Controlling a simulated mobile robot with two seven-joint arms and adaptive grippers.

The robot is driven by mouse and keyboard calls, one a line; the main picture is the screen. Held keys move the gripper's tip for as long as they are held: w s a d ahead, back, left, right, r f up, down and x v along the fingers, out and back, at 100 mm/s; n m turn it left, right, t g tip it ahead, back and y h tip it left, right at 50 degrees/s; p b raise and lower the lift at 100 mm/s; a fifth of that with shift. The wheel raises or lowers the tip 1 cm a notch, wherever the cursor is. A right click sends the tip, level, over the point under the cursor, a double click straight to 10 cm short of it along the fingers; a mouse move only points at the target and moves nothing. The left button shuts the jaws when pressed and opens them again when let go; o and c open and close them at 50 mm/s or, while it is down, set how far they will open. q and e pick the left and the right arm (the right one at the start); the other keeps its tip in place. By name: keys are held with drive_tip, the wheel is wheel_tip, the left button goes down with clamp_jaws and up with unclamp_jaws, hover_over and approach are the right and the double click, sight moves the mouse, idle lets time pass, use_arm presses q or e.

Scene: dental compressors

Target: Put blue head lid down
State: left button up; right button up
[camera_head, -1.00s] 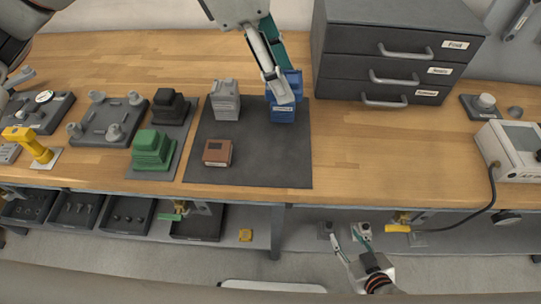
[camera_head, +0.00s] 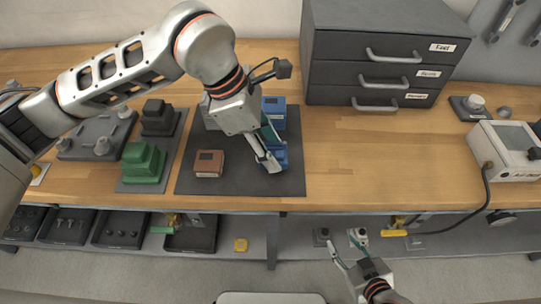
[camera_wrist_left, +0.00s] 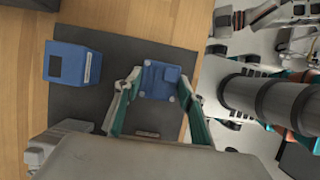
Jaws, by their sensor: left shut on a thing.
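The blue head lid (camera_head: 281,157) is in my left gripper (camera_head: 270,152), over the front right part of the dark mat. In the left wrist view the blue lid (camera_wrist_left: 158,80) sits between the two fingers, its square face with corner knobs toward the camera. I cannot tell whether it touches the mat. The blue compressor body (camera_head: 274,104) stands behind it on the mat, partly hidden by my arm; it also shows at left in the left wrist view (camera_wrist_left: 72,63). My right gripper (camera_head: 345,248) is open and empty, low in front of the bench.
The dark mat (camera_head: 235,184) also holds a brown box (camera_head: 209,163) and a grey unit mostly hidden by my arm. A green stepped block (camera_head: 143,163) and a black one (camera_head: 158,118) stand left. A drawer cabinet (camera_head: 380,60) is behind right.

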use_arm(q)
drive_tip(key=shift+f, duration=1.6)
drive_tip(key=shift+f, duration=0.15)
drive_tip(key=o, duration=1.2)
drive_tip(key=shift+r, duration=0.2)
drive_tip(key=v, duration=1.2)
